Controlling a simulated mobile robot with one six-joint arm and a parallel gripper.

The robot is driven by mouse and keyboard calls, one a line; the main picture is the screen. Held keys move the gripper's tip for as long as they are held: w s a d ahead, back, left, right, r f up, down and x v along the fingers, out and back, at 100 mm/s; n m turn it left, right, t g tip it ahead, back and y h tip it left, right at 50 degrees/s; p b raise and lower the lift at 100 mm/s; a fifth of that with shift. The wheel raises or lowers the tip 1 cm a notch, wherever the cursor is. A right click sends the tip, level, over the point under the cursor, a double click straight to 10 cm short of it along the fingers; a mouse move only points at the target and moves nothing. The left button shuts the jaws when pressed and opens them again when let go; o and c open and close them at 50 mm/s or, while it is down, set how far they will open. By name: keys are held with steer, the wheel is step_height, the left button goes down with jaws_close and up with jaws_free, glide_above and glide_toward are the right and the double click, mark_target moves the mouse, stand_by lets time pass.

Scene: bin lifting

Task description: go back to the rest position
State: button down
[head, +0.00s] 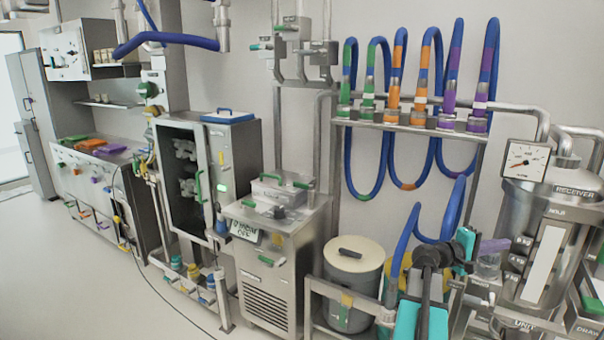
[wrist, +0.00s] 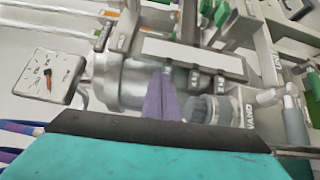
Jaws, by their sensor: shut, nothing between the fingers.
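My gripper (head: 494,246) shows at the lower right of the head view, at the end of my teal and black arm. Its purple fingers are together with nothing between them. In the wrist view the shut gripper (wrist: 163,98) points away from the teal and black link, toward the metal receiver tank (wrist: 120,80). The fingers appear apart from the tank, though the gap is hard to judge. In the head view the receiver tank (head: 545,250) stands just right of the gripper.
A grey bin with a cream lid (head: 352,254) stands left of my arm. A steel cabinet (head: 268,275) and an open-fronted chamber (head: 205,175) stand farther left. Blue hoses (head: 461,95) hang from a rail behind. A dial gauge (head: 526,160) is above the tank.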

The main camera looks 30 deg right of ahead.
steer(key=w+a+f+n+t, duration=0.3)
steer(key=w+a+f, duration=0.3)
steer(key=w+f, duration=0.5)
steer(key=w+a+f+n+t+y, duration=0.2)
steer(key=w+a+f, duration=0.5)
steer(key=a+f, duration=0.2)
steer(key=w+a+f+n+t+y, duration=0.1)
steer(key=w+a+f+t, duration=0.1)
steer(key=w+a+f, duration=0.6)
steer(key=s+a+f+n+y, duration=0.2)
steer(key=a+f+y, duration=0.2)
steer(key=a+f, duration=1.45)
steer(key=s+a+f+m+g+y, duration=0.1)
steer(key=s+a+f+g+y, duration=0.1)
steer(key=s+a, duration=0.5)
steer(key=s+a+f+m+g+y, duration=0.1)
steer(key=s+a+f+y, duration=0.3)
steer(key=a, duration=1)
steer(key=s+a+f+m+g+y, duration=0.2)
steer(key=s+a+f+y, duration=0.1)
steer(key=s+a+f, duration=0.5)
steer(key=s+a, duration=0.2)
steer(key=s, duration=0.1)
steer(key=shift+s+a+g+y, duration=0.15)
steer(key=shift+a+g+y, duration=0.15)
steer(key=shift+a, duration=0.1)
